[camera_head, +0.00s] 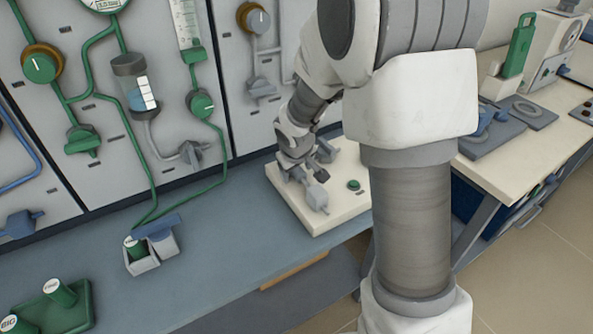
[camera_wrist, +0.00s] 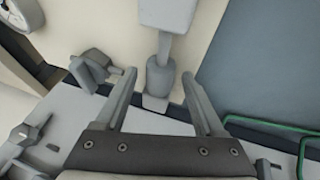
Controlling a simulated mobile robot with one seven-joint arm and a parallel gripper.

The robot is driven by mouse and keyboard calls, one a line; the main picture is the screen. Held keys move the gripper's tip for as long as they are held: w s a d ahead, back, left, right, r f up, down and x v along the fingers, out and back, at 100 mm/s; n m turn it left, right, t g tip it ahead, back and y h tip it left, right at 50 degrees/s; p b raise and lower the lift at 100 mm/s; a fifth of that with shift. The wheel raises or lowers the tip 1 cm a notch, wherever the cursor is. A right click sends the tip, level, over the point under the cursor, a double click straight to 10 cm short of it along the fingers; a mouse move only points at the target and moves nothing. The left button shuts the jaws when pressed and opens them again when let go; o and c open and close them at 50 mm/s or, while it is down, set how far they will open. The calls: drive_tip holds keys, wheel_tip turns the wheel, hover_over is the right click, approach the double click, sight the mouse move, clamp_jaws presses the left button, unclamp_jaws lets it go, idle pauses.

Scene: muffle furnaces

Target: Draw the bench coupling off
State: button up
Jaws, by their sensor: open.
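My gripper (camera_head: 300,172) is over the cream block on the bench (camera_head: 292,203), reaching down. In the wrist view its two fingers (camera_wrist: 160,77) stand apart, one on each side of a grey coupling (camera_wrist: 161,76) with a pale boxy part (camera_wrist: 168,18) extending toward the top of the picture. I see gaps between the coupling and both fingers. In the head view a grey coupling piece (camera_head: 317,194) shows just below my gripper; its upper end is partly hidden by the fingers. I cannot tell how it is joined to the block.
Another grey fitting (camera_wrist: 90,68) sits left of the fingers in the wrist view. A green knob (camera_head: 354,185) is on the block. The wall panel (camera_head: 100,110) with green hoses rises behind. A green tray (camera_head: 62,308) stands at front left. The mid-bench (camera_head: 225,245) is clear.

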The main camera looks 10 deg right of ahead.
drive_tip(key=shift+c, duration=0.3)
clamp_jaws()
idle(1.2)
